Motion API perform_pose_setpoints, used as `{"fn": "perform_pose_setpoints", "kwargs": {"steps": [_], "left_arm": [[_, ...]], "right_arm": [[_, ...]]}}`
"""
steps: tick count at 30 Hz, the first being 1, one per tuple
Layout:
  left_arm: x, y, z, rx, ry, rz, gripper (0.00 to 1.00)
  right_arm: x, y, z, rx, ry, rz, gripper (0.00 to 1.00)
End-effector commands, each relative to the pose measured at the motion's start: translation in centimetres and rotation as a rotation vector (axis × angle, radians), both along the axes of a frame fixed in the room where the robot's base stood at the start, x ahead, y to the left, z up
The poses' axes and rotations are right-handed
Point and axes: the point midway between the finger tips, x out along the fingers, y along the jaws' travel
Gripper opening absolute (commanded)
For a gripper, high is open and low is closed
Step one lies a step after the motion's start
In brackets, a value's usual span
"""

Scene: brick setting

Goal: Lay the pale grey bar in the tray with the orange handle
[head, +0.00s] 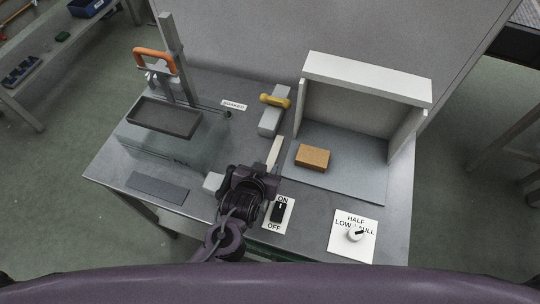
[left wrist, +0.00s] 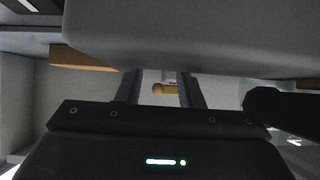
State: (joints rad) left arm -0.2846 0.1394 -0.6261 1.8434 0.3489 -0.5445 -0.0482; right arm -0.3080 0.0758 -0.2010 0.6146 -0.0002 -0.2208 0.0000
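The dark tray (head: 150,123) stands at the left of the table, and the orange handle (head: 155,62) is above it by an upright post. A pale grey bar (head: 212,183) shows just left of my left gripper (head: 250,186), which hides its right part. In the left wrist view a large pale grey surface, probably the bar (left wrist: 190,38), crosses the top close to the camera. The fingers of the left gripper (left wrist: 158,88) stand apart, and their tips run out of sight at this surface. I cannot tell whether they hold it. My right gripper is not in view.
A white open-fronted housing (head: 365,80) with a brown block (head: 312,157) stands at right. A grey block with a yellow handle (head: 275,101) and a cream strip (head: 275,152) lie beyond the gripper. Switch (head: 278,214) and dial (head: 355,235) plates lie in front. A dark mat (head: 157,188) lies left.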

Motion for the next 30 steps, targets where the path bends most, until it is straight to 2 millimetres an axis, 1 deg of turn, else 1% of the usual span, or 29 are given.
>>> {"fn": "perform_pose_setpoints", "kwargs": {"steps": [6, 10, 14, 20, 23, 28, 30], "left_arm": [[2.2, -1.0, -1.2, 0.001, 0.001, 0.001, 0.34], [3.4, -1.4, -2.2, 0.001, 0.000, 0.001, 0.34], [3.8, -1.5, -2.7, 0.000, 0.001, 0.001, 0.34], [3.9, -1.5, -2.8, 0.000, 0.001, 0.001, 0.34], [3.8, -1.5, -2.7, 0.000, 0.001, 0.001, 0.23], [3.8, -1.5, -2.7, 0.000, 0.001, 0.001, 0.01], [3.8, -1.5, -2.7, 0.000, 0.000, 0.001, 0.00]], "right_arm": [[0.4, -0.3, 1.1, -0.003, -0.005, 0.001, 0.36], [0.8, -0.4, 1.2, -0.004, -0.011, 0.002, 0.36], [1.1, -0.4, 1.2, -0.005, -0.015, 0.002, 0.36], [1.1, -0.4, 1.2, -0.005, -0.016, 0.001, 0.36], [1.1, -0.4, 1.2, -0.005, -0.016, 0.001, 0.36], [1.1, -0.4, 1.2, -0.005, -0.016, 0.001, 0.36], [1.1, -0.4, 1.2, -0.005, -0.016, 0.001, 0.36]]}}
